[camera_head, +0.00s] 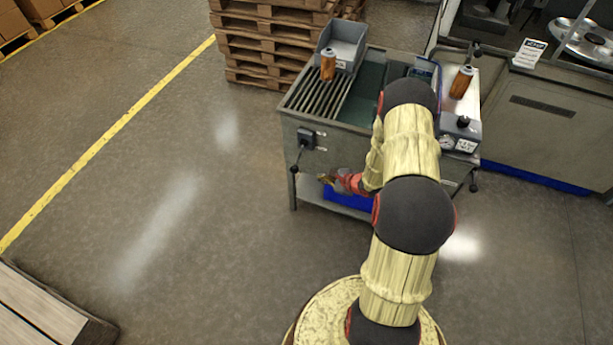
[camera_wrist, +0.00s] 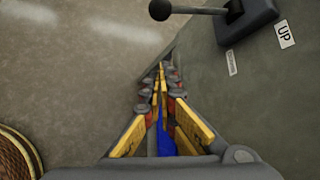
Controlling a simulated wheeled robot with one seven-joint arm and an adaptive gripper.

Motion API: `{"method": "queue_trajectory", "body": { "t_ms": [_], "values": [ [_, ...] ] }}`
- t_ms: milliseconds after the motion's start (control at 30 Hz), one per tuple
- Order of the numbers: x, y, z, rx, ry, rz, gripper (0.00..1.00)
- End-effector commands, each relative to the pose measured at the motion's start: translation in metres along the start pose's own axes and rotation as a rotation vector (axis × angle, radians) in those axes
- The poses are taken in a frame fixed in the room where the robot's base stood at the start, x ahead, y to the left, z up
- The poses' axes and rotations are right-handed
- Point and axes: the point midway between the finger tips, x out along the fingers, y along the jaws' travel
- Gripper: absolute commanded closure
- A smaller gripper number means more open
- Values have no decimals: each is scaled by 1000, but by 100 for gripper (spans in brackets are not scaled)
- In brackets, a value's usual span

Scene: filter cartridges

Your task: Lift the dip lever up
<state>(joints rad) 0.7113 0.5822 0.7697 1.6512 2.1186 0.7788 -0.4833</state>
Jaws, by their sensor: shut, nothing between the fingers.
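The dip lever is on the side panel of the grey tank bench, with a dark housing (camera_head: 306,137) and a thin rod ending in a black knob (camera_head: 294,169). The rod hangs down from the housing. In the wrist view the knob (camera_wrist: 159,10) and housing (camera_wrist: 246,17) are at the top edge, and a white UP label (camera_wrist: 285,34) sits on the housing's right. My gripper (camera_head: 322,179) is shut and empty, low and to the right of the knob, apart from it. Its yellow-padded fingers (camera_wrist: 160,70) meet below the knob in the wrist view.
A blue item (camera_head: 345,200) lies on the bench's lower shelf behind my gripper.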

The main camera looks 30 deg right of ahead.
Motion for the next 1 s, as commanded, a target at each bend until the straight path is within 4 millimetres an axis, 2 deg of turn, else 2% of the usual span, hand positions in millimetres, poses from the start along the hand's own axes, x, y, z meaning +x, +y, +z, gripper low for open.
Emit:
{"method": "queue_trajectory", "body": {
  "t_ms": [167, 400, 633, 800, 1000],
  "values": [
    [21, 2, 0, -6, -3, 3, 100],
    [66, 2, 0, -5, -3, 3, 100],
    [100, 2, 0, -6, -4, 3, 100],
    [91, 0, 22, -6, -4, 1, 100],
    [86, 0, 37, -4, -3, 2, 100]
  ]
}}
